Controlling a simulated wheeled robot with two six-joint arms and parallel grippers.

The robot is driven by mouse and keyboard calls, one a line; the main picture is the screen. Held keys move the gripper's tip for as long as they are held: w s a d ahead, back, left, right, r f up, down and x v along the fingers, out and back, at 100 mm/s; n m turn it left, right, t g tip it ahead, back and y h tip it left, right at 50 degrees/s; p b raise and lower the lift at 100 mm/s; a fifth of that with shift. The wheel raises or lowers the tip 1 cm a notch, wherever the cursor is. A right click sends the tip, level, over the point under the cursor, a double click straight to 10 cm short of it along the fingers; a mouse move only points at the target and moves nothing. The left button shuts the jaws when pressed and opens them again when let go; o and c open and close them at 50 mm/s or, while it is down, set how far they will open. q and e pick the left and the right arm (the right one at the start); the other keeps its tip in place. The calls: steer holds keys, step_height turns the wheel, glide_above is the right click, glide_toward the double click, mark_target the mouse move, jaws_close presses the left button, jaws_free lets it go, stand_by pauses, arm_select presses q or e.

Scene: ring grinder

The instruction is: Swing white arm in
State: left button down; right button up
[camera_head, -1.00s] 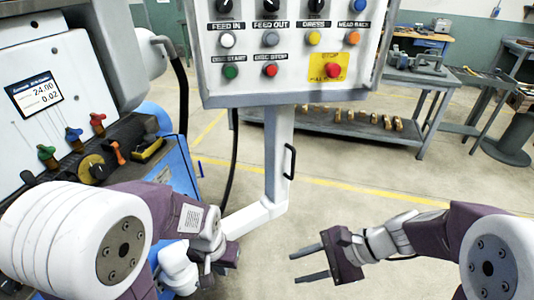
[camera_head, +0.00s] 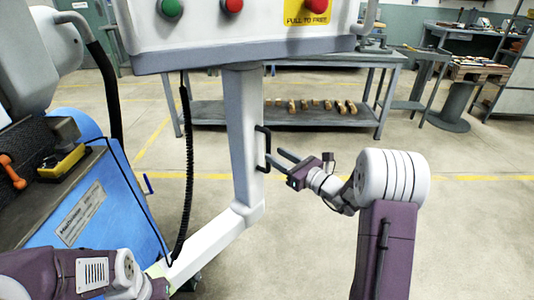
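The white arm (camera_head: 203,243) runs low from the blue machine's side to a grey-white upright post (camera_head: 244,140), which carries the control panel (camera_head: 240,40). A black handle (camera_head: 266,146) is fixed to the post's right side. My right gripper (camera_head: 276,158) is at the handle's lower part, its two dark fingers apart and pointing left. Whether the fingers touch or straddle the handle I cannot tell. My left gripper (camera_head: 156,289) is at the bottom edge, low near the white arm's machine end; its fingers are not clear.
The blue machine (camera_head: 80,215) fills the left side. A black coiled cable (camera_head: 186,180) hangs left of the post. A grey bench (camera_head: 300,112) with several small parts on its shelf stands behind.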

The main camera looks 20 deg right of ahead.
mark_target(268, 168)
steer(key=x, duration=0.4)
steer(key=shift+w+a, duration=0.2)
steer(key=shift+w, duration=0.1)
jaws_close()
stand_by(1.1)
